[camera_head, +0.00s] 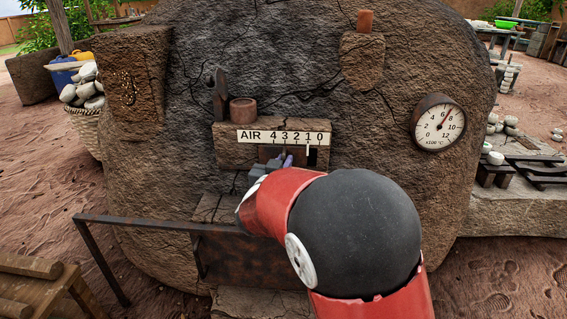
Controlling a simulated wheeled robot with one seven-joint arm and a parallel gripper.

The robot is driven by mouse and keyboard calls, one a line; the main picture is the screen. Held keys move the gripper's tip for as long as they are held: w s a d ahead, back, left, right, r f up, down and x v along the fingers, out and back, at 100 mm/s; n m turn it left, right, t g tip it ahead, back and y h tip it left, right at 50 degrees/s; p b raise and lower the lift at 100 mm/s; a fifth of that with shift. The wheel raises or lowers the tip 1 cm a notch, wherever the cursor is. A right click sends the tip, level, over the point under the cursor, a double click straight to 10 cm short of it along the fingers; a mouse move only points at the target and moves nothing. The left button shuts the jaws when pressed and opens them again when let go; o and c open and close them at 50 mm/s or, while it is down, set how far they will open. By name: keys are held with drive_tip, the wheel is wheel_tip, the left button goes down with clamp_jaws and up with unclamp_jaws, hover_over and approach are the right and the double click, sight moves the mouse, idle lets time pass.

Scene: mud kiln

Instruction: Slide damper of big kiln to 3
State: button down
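The big kiln (180,150) is a large cracked mud dome filling the middle of the view. On its front is a white scale plate (283,137) reading AIR 4 3 2 1 0. Below it is the damper (272,154), a rusty brown plate in a dark slot. My gripper (282,162) is at the slot, right in front of the damper. My red and black arm hides part of it. Whether its fingers touch or hold a handle cannot be made out.
A dial gauge (438,122) is on the kiln's right side. A small clay pot (243,111) sits on the ledge above the scale. A metal rail (160,224) crosses in front at lower left. A basket of stones (85,120) and a wooden bench (35,275) stand left.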

sight(265, 154)
drive_tip(key=a+p, duration=0.3)
drive_tip(key=a, duration=0.3)
drive_tip(key=shift+w+a, duration=0.1)
drive_tip(key=c, duration=1.6)
unclamp_jaws()
drive_tip(key=v, duration=0.8)
drive_tip(key=shift+w, duration=0.1)
